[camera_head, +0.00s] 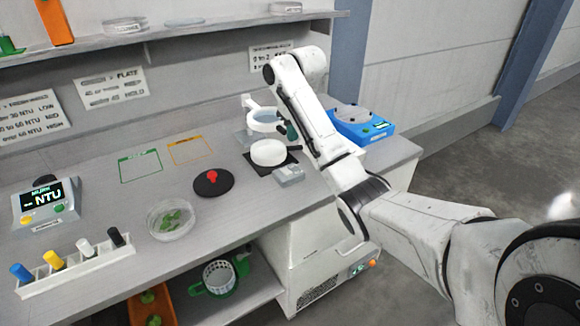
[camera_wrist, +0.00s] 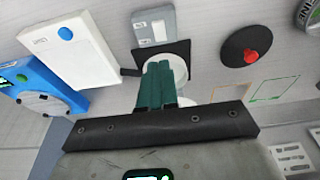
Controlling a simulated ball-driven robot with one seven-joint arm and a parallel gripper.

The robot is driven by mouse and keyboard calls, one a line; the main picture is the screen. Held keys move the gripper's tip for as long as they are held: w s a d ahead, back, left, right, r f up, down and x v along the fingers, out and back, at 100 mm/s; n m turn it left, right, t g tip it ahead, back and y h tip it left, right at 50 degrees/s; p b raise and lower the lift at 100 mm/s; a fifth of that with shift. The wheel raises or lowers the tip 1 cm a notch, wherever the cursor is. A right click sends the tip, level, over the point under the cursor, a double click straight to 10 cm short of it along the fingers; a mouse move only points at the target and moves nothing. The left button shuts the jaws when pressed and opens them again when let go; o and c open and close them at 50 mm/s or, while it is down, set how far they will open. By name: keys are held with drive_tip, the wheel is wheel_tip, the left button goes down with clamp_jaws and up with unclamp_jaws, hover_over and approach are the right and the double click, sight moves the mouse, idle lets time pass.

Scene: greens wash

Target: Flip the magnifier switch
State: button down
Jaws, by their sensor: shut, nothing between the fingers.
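The magnifier (camera_head: 265,120), a round lens on a pale stand, stands at the back of the bench in the head view, above a white round dish (camera_head: 268,153) on a black mat. My gripper (camera_head: 291,131) points down just right of the lens in the head view. In the wrist view its green fingers (camera_wrist: 164,75) are together, with nothing between them, and overlap the dish (camera_wrist: 195,70) and black mat (camera_wrist: 178,48). A small grey box (camera_head: 288,175), also in the wrist view (camera_wrist: 153,27), lies in front of the mat. I cannot make out the switch clearly.
A black disc with a red knob (camera_head: 212,177) lies left of the mat. A blue device (camera_head: 362,123) is to the right. A white box with a blue button (camera_wrist: 72,52) lies beside the grey box. A petri dish (camera_head: 173,219) and vial rack (camera_head: 80,270) are left.

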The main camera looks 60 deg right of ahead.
sight(289, 173)
drive_tip(key=x, duration=0.4)
drive_tip(key=p+x, duration=0.1)
drive_tip(key=x, duration=0.3)
drive_tip(key=s+p+x, duration=0.1)
drive_tip(key=x, duration=0.3)
drive_tip(key=shift+a+f, duration=0.25)
drive_tip(key=shift+f, duration=0.6)
drive_tip(key=shift+f, duration=0.1)
